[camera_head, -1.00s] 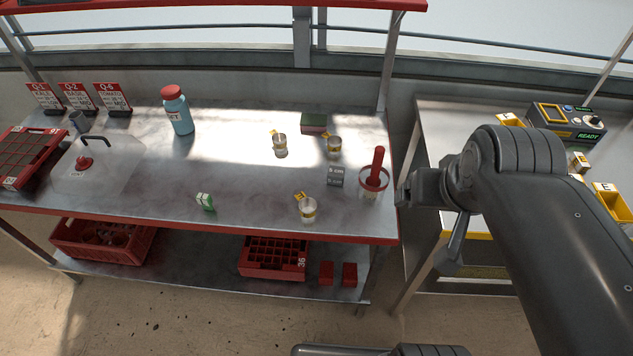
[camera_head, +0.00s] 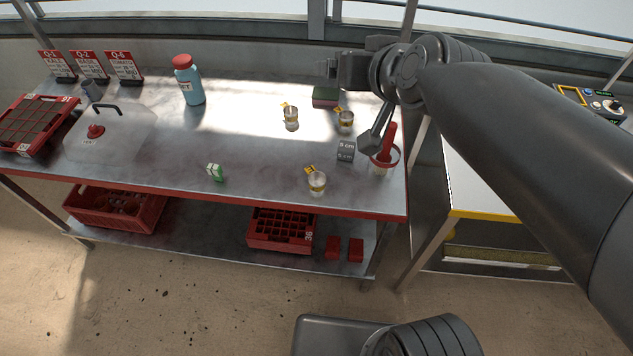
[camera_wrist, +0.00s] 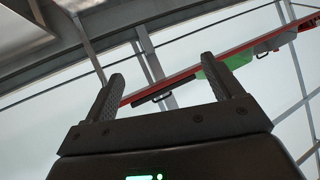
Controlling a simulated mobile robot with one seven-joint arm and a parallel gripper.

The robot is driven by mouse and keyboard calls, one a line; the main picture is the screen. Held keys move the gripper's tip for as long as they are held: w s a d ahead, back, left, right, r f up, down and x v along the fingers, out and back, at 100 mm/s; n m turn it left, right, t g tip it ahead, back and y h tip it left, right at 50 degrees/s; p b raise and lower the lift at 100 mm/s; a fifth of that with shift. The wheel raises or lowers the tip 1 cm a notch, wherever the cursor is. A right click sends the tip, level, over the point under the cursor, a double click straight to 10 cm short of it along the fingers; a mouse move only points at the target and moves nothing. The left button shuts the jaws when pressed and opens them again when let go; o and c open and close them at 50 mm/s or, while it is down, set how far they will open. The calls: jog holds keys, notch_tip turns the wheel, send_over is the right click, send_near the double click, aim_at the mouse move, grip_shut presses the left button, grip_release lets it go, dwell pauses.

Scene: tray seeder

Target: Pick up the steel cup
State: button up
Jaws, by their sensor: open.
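My gripper (camera_head: 330,69) is high over the back right of the bench, far to the right of this cup. In the wrist view my gripper (camera_wrist: 165,85) has its two fingers wide apart with nothing between them. The wrist view faces railings and window frames and shows no cup.
Several yellow-marked cups, including one at the front (camera_head: 317,184), stand on the bench's right half. A blue bottle (camera_head: 191,86), clear lid (camera_head: 125,135) and red tray (camera_head: 32,128) are on the left. The middle is mostly clear.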

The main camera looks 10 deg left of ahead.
jog(key=w+a+m+t+h, duration=0.1)
jog(key=w+a+m+t, duration=0.15)
jog(key=a, duration=0.35)
jog(key=w+a+m+t+h, duration=0.1)
jog(key=w+a+t, duration=0.1)
jog(key=a+t, duration=0.3)
jog(key=s+f+m+h, duration=0.2)
jog(key=s+f+h, duration=0.2)
jog(key=s+h, duration=0.35)
send_near(311, 184)
jog(key=x, duration=0.2)
jog(key=shift+g+h, duration=0.25)
jog(key=shift+g, duration=0.1)
jog(key=x, duration=0.2)
jog(key=a+x, duration=0.1)
jog(key=x, duration=0.1)
jog(key=shift+w+r, duration=0.15)
jog(key=shift+w, duration=0.25)
jog(key=shift+d+x, duration=0.2)
jog(key=shift+x, duration=1.15)
jog(key=shift+d+x, duration=0.2)
jog(key=shift+x, duration=1.1)
jog(key=shift+s+r, duration=0.1)
jog(key=shift+s, duration=0.05)
jog(key=c, duration=1)
